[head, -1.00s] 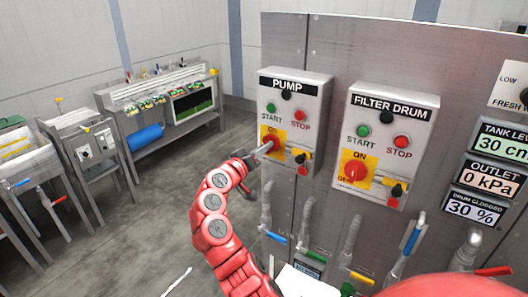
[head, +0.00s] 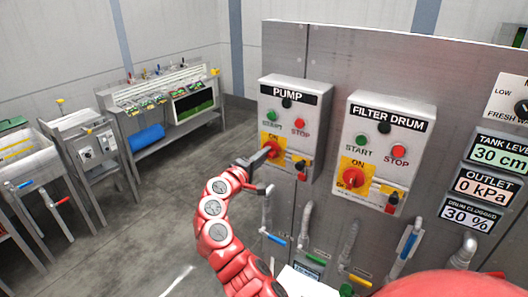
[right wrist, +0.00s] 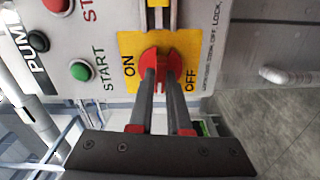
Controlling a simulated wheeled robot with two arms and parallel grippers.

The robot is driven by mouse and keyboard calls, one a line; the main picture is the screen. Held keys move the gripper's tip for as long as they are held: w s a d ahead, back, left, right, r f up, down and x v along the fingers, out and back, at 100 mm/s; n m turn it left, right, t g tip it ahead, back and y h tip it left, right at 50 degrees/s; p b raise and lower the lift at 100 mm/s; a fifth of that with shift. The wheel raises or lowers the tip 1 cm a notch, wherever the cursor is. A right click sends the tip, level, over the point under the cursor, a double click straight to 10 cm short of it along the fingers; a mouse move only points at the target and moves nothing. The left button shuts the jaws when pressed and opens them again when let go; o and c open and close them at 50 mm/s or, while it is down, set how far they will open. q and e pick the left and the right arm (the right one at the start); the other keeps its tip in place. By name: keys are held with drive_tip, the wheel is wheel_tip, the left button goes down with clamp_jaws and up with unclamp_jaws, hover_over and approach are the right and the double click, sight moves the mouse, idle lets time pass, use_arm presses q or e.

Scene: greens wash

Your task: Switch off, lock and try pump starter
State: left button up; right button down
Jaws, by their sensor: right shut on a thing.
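The grey pump starter box (head: 318,100) is on the steel panel, labelled PUMP, with a green START button (head: 269,124) and a red STOP button (head: 299,124). Below is its red rotary switch (right wrist: 157,62) on a yellow plate (right wrist: 128,47) marked ON and OFF. My right gripper (head: 268,151) is at this switch. In the right wrist view its fingers (right wrist: 158,82) are shut on the red switch, one on each side. The fingers partly hide the switch. Small yellow, black and red parts (head: 299,164) sit right of the switch. My left gripper is out of view.
The filter drum starter box (head: 422,103) is just right of the pump box, with its own red switch (head: 353,178). Pipes with coloured valve handles (head: 272,238) stick out below. Readouts (head: 500,155) are on the right. Sinks and benches stand left; the floor (head: 150,215) between is open.

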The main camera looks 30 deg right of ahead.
drive_tip(key=shift+r+n, duration=0.15)
drive_tip(key=shift+n, duration=0.45)
drive_tip(key=shift+p, duration=0.35)
drive_tip(key=c, duration=0.9)
unclamp_jaws()
drive_tip(key=shift+w, duration=0.1)
drive_tip(key=shift+o, duration=0.2)
drive_tip(key=b+v, duration=0.6)
drive_tip(key=v, duration=1.1)
drive_tip(key=shift+a, duration=0.2)
